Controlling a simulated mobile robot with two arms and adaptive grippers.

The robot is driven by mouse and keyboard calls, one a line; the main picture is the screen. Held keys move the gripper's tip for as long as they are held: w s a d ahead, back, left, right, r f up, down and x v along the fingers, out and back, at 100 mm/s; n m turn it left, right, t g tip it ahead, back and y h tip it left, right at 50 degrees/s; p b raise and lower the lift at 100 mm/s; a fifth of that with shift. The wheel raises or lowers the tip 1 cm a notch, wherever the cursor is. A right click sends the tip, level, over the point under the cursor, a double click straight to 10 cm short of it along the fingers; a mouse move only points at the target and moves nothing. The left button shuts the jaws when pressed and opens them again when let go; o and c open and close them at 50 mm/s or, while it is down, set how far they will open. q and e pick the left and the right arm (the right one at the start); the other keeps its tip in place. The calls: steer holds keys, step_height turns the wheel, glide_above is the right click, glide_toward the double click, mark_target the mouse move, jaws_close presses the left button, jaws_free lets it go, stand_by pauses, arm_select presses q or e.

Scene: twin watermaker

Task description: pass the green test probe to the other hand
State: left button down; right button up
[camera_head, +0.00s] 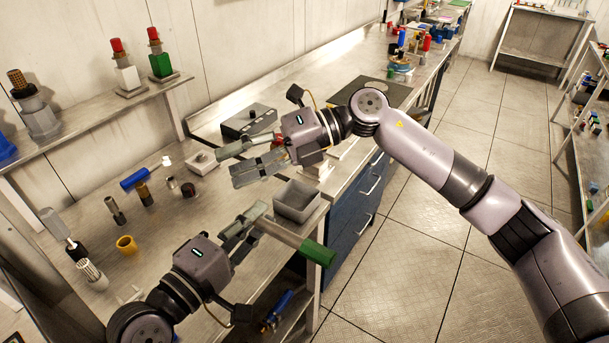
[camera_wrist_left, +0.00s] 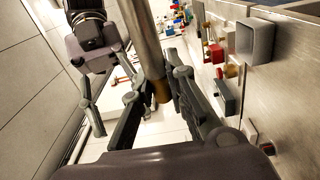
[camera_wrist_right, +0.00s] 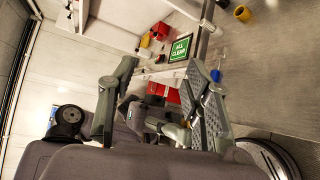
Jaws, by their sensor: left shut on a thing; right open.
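The green test probe (camera_head: 318,252) has a green handle and a grey metal shaft. My left gripper (camera_head: 252,222) is shut on the shaft, and the green end sticks out to the right past the bench edge. In the left wrist view the metal shaft (camera_wrist_left: 143,38) runs down between the fingers (camera_wrist_left: 160,95); the green handle does not show there. My right gripper (camera_head: 240,160) is open and empty, above and behind the probe in the head view, its fingers pointing left. In the right wrist view its fingers (camera_wrist_right: 158,95) are wide apart.
A grey open bin (camera_head: 297,203) stands at the bench edge close to both grippers. A dark box (camera_head: 249,122) is behind the right gripper. A blue cylinder (camera_head: 135,179), a yellow ring (camera_head: 126,244) and several small parts stand on the left. The floor on the right is free.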

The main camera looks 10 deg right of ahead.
steer(key=s+r+n+g+h, duration=0.2)
steer(key=s+r+n+h, duration=0.15)
steer(key=s+h, duration=0.4)
arm_select(q)
steer(key=shift+s, duration=0.1)
arm_select(e)
step_height(320, 180, up, 2)
steer(key=r+n+t+h, duration=0.15)
steer(key=t+h, duration=0.25)
steer(key=h, duration=0.4)
glide_above(305, 243)
steer(key=f, duration=0.1)
steer(key=shift+y, duration=0.25)
step_height(305, 243, down, 12)
steer(key=shift+r, duration=0.1)
jaws_close()
arm_select(q)
steer(key=c, duration=1.5)
jaws_free()
